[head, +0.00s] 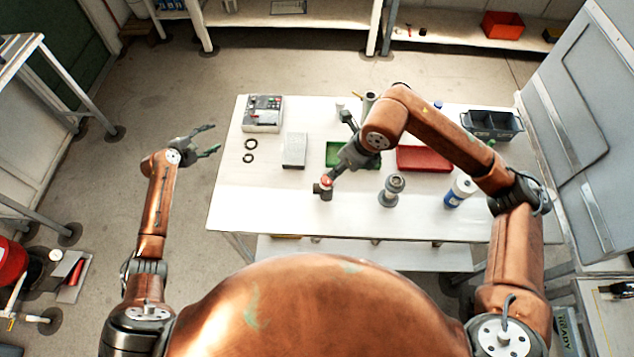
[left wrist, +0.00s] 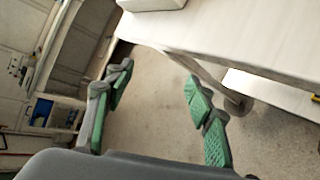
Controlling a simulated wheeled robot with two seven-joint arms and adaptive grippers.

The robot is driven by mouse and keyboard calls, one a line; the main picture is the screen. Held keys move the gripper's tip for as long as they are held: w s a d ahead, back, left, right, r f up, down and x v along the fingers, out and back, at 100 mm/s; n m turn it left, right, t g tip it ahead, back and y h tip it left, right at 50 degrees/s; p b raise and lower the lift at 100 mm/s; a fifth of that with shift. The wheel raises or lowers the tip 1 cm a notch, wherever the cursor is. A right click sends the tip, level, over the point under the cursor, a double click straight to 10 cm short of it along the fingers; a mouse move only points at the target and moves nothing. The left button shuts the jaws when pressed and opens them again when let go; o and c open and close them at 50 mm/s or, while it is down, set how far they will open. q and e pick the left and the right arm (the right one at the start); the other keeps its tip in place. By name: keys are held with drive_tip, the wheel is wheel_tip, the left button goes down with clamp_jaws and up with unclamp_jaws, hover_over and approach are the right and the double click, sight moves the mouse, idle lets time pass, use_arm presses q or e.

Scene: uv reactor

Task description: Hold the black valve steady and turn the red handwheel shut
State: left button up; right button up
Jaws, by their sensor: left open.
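The black valve (head: 322,193) stands on the white table near its front edge, left of the middle. Its red handwheel (head: 327,182) sits on top of it.
The white table (head: 262,197) holds a grey flanged part (head: 391,190), a blue-and-white bottle (head: 460,191), a red tray (head: 424,158), a green tray (head: 334,152), a grey block (head: 294,150), a control box (head: 263,113) and a black bin (head: 491,124). The front left tabletop is clear.

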use_arm(q)
drive_tip(key=w+d+r+h, duration=0.1)
drive_tip(key=w+d+r, duration=0.1)
drive_tip(key=r, duration=0.5)
drive_tip(key=w+d+r+h, duration=0.1)
drive_tip(key=d+r+h, duration=0.1)
drive_tip(key=r, duration=0.6)
drive_tip(key=g+h, duration=0.9)
drive_tip(key=g, duration=0.2)
approach(327, 180)
drive_tip(key=shift+n, duration=0.3)
drive_tip(key=d+f, duration=0.1)
drive_tip(key=w+d+f, duration=0.1)
drive_tip(key=d+f, duration=0.1)
drive_tip(key=f, duration=0.1)
drive_tip(key=shift+w+d+f, duration=0.1)
drive_tip(key=shift+w+d, duration=0.15)
drive_tip(key=shift+d, duration=0.15)
drive_tip(key=shift+m+h, duration=0.4)
drive_tip(key=shift+h, duration=0.1)
drive_tip(key=d, duration=1.1)
drive_tip(key=shift+s+d, duration=0.1)
drive_tip(key=shift+s, duration=0.3)
